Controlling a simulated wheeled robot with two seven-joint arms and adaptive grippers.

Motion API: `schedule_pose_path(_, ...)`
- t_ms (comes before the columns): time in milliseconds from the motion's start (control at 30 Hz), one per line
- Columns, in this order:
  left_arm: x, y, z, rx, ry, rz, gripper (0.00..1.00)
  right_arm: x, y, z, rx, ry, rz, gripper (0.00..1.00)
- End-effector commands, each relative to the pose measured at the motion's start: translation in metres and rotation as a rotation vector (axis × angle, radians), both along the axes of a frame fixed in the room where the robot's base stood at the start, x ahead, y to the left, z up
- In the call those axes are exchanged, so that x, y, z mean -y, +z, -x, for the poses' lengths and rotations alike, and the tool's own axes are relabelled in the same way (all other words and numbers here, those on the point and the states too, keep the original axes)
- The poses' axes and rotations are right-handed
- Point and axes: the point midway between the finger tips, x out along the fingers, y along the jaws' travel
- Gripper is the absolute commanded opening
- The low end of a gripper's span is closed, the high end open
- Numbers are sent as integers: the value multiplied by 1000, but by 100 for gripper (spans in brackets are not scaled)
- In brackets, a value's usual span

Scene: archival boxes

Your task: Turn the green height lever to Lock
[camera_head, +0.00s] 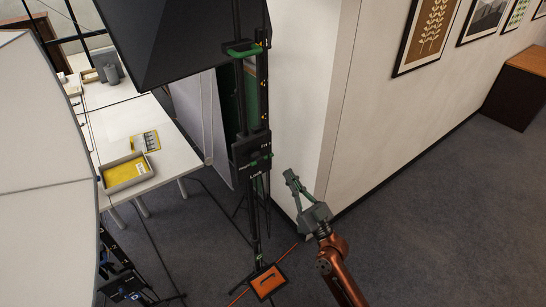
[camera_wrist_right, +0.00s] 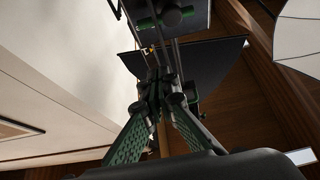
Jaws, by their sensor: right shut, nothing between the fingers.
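A black light stand stands in the middle of the head view. Its black clamp block (camera_head: 250,155) carries small white lettering, with "Lock" at its lower edge. A green lever-like bar (camera_head: 241,48) sticks out higher on the stand, just under the black light hood; I cannot tell whether it is the height lever. My right gripper (camera_head: 289,176) is to the right of the stand, below the block, shut and empty. In the right wrist view its green-padded fingers (camera_wrist_right: 160,92) come together at the tips in front of dark stand parts. My left gripper is not in view.
An orange-and-black weight (camera_head: 268,282) sits at the stand's foot. A white wall corner (camera_head: 312,120) is close behind my right gripper. A white table (camera_head: 112,121) with a yellow-filled tray (camera_head: 127,184) is at left, beside a large white light hood (camera_head: 45,170). Open carpet lies at right.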

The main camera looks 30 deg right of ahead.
Motion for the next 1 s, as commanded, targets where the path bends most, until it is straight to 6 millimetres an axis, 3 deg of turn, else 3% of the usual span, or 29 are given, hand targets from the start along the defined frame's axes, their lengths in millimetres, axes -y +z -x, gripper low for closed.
schedule_pose_path(433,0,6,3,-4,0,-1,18,-1,6,-8,1,1,-1,0)
schedule_pose_path(933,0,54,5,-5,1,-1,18,-7,57,-89,0,2,-3,0)
schedule_pose_path(1000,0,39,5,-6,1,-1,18,-7,33,-90,-5,2,4,0)
